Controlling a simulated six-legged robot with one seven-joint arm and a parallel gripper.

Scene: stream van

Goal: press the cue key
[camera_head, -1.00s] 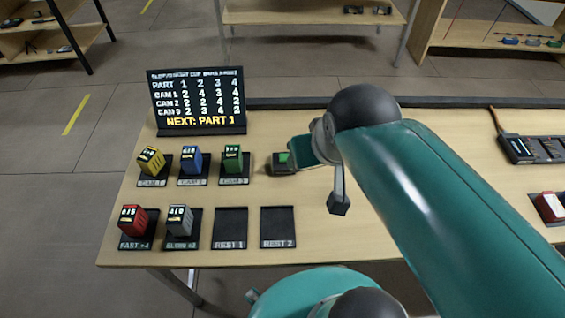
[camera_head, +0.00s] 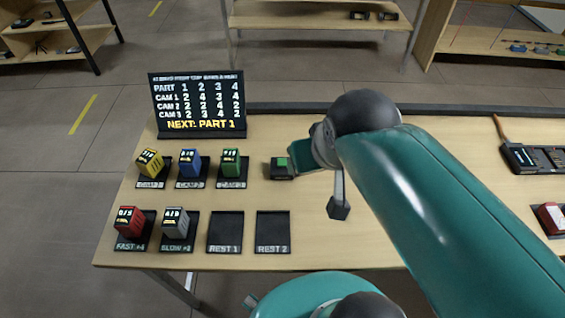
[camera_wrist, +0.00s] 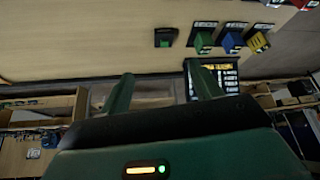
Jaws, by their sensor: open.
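The cue key (camera_head: 281,168), a small black box with a green top, sits on the table right of the green block. It also shows in the wrist view (camera_wrist: 166,37), beyond my fingers and roughly in line with the gap between them. My gripper (camera_head: 300,156) is just right of the key in the head view, seen side-on with its fingers mostly hidden. In the wrist view my gripper (camera_wrist: 163,78) has its two green fingers spread, with nothing between them. No contact with the key is visible.
A black board (camera_head: 199,104) reading "NEXT: PART 1" stands behind the blocks. Yellow (camera_head: 149,162), blue (camera_head: 189,163), green (camera_head: 230,162), red (camera_head: 128,222) and grey (camera_head: 175,222) blocks stand on black pads. Pads REST 1 (camera_head: 226,231) and REST 2 (camera_head: 273,231) are empty.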

